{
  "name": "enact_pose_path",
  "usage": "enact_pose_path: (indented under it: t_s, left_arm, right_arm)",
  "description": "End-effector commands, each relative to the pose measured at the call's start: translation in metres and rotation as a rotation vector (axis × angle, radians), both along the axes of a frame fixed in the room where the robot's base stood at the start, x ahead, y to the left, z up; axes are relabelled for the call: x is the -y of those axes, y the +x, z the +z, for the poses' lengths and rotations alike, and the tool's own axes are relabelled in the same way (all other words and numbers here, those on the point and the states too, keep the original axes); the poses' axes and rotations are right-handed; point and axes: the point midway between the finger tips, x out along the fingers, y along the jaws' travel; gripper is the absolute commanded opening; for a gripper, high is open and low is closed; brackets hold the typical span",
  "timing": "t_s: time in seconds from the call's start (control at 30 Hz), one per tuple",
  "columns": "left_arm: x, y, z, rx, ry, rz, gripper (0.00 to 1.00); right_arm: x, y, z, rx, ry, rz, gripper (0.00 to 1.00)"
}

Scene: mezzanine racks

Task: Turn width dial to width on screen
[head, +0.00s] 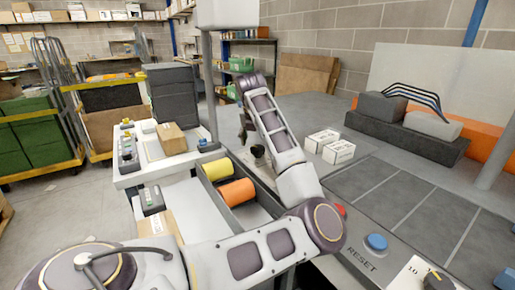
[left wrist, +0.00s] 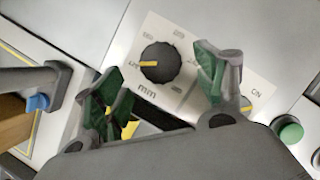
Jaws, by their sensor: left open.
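The dial (left wrist: 160,62), a round black knob with a yellow pointer, sits on a pale plate marked "mm" in the left wrist view. Its pointer aims left at a printed number too blurred to read surely. My left gripper (left wrist: 158,84) is open, its green-padded fingers apart on either side below and right of the knob; I cannot tell whether they touch it. A second knob (left wrist: 240,103) with a yellow mark is partly hidden behind the right finger. In the head view my left gripper (head: 243,128) is small and partly hidden by its arm. No readable screen shows.
A green button (left wrist: 290,134) is right of the dials. The head view shows a red button (head: 340,210), a blue RESET button (head: 376,242) and another dial (head: 437,282) at the near edge. White boxes (head: 338,152) stand right of my arm. Yellow (head: 217,169) and orange (head: 237,192) rolls lie left.

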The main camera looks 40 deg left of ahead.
Motion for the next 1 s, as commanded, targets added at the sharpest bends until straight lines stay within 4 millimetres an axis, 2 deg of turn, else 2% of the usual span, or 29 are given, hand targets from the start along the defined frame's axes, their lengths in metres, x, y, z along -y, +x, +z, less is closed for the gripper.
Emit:
enact_pose_path:
  t_s: [0.1, 0.3, 0.77, 1.0]
  left_arm:
    - [-0.003, 0.004, -0.016, -0.002, 0.000, 0.000, 0.71]
    - [-0.006, 0.011, -0.032, -0.001, 0.000, 0.000, 0.71]
    - [-0.008, 0.014, -0.038, 0.000, 0.000, 0.000, 0.71]
    - [-0.008, 0.013, -0.038, 0.000, 0.000, 0.000, 0.40]
  right_arm:
    - [-0.001, -0.003, 0.002, 0.001, 0.003, 0.003, 0.40]
    - [-0.001, -0.001, 0.010, 0.015, 0.006, 0.005, 0.40]
    - [-0.002, 0.000, 0.014, 0.023, 0.009, 0.005, 0.40]
    - [-0.002, 0.000, 0.013, 0.022, 0.009, 0.005, 0.40]
